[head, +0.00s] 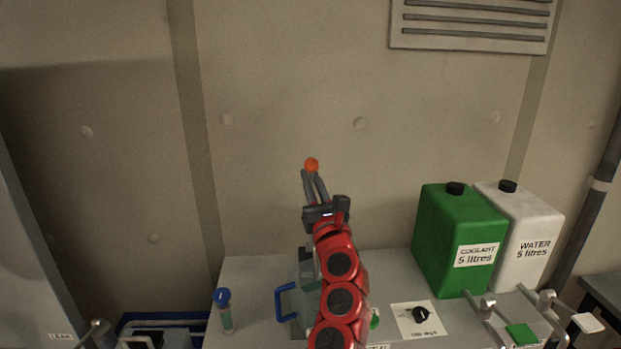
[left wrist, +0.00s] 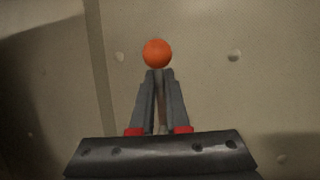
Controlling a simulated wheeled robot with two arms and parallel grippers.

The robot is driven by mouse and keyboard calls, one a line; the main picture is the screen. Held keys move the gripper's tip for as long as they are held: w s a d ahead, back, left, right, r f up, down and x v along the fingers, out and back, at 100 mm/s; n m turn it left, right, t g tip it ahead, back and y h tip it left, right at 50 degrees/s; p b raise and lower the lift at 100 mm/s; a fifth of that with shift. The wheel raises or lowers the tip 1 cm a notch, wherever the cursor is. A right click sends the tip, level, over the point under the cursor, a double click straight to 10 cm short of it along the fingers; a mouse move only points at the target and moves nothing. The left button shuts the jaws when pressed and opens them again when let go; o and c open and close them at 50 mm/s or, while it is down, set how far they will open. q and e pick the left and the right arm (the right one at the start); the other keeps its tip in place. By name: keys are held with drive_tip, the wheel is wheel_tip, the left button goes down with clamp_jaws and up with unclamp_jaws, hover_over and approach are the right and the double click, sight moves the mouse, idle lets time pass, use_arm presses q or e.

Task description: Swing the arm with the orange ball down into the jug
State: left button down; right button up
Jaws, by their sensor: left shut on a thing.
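The orange ball (head: 311,164) stands up high in front of the wall, just beyond the fingertips of my left gripper (head: 314,182). In the left wrist view the ball (left wrist: 157,53) is at the top of a thin rod (left wrist: 162,100), its arm. The left gripper's fingers (left wrist: 160,78) are closed on this rod just below the ball. A clear jug (head: 308,292) with a blue handle (head: 284,302) stands on the bench, below the ball. My red left arm hides much of the jug and whatever carries the rod. My right gripper is not in view.
Green coolant (head: 440,236) and white water (head: 534,228) containers stand at the bench's back right. A blue-capped vial (head: 226,312) is at left. A black knob (head: 419,314) on a white card and a device with a green pad (head: 522,334) are at front right.

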use_arm(q)
drive_tip(key=s+t+b, duration=0.1)
drive_tip(key=b, duration=0.1)
drive_tip(key=s+f+b, duration=0.1)
drive_tip(key=s+b, duration=0.1)
drive_tip(key=shift+s+f+n+t+y+b, duration=0.15)
drive_tip(key=shift+n+t+y+b, duration=0.15)
drive_tip(key=shift+n+t+y, duration=0.1)
drive_tip(key=shift+s+t+b, duration=0.4)
drive_tip(key=shift+s+b, duration=0.15)
drive_tip(key=shift+b, duration=0.1)
drive_tip(key=shift+r, duration=0.2)
drive_tip(key=c, duration=0.9)
unclamp_jaws()
